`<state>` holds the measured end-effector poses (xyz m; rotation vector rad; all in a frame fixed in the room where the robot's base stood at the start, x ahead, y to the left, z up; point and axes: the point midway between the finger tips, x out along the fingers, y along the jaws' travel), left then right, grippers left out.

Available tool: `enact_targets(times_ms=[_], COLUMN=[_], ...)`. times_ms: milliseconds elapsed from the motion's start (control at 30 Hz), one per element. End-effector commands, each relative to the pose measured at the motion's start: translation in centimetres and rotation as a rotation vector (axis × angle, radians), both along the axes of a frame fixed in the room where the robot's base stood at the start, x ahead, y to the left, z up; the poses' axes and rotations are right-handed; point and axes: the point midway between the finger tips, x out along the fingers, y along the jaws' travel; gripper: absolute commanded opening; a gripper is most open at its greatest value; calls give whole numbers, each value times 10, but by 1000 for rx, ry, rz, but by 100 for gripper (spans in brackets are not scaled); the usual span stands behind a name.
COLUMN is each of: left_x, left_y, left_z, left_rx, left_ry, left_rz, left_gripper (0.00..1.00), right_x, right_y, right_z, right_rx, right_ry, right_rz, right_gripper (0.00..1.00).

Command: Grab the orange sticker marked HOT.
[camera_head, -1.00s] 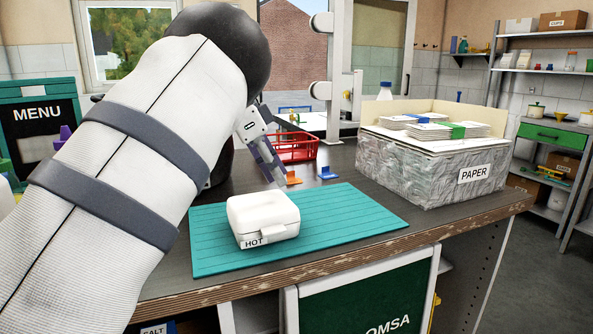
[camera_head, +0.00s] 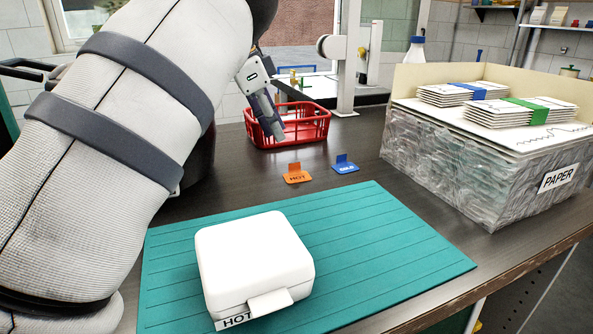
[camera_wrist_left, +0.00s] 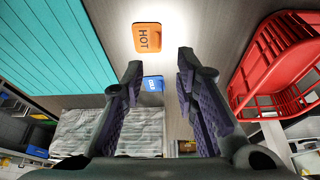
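The orange sticker marked HOT (camera_head: 296,174) lies on the dark counter, with a small upright tab at its back. It also shows in the left wrist view (camera_wrist_left: 147,38), beyond the fingertips and a little left of the gap between them. My left gripper (camera_head: 277,132) is in front of the red basket, above and to the left of the sticker, apart from it. In the left wrist view its two fingers (camera_wrist_left: 160,62) are spread with nothing between them. My right gripper does not show.
A blue sticker (camera_head: 345,164) lies just right of the orange one. A red basket (camera_head: 312,127) stands behind. A white box (camera_head: 255,258) marked HOT sits on a teal mat (camera_head: 400,262) in front. A PAPER box (camera_head: 470,175) stands at the right. Bare counter surrounds the stickers.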

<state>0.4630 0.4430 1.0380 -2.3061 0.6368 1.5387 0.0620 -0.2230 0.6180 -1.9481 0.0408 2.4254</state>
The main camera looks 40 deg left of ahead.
Motion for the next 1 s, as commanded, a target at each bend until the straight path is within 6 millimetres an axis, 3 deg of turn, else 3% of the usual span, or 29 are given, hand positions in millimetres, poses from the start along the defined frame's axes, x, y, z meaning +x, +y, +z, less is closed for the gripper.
enact_targets(times_ms=[100,433,733,867,1000], left_x=[8,28,32,32,32], left_y=[-5,-20,-21,-21,-21], left_z=[-24,-71,-80,-79,-79], left_rx=[0,-1,0,0,1], left_ry=[5,3,0,0,1], left_rz=[1,-1,-1,-1,-1], left_gripper=[28,28,28,2,0], right_x=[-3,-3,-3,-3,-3], right_y=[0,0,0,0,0], right_z=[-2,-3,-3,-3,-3], right_rx=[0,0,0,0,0], right_ry=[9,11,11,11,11], right_rz=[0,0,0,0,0], right_gripper=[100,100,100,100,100])
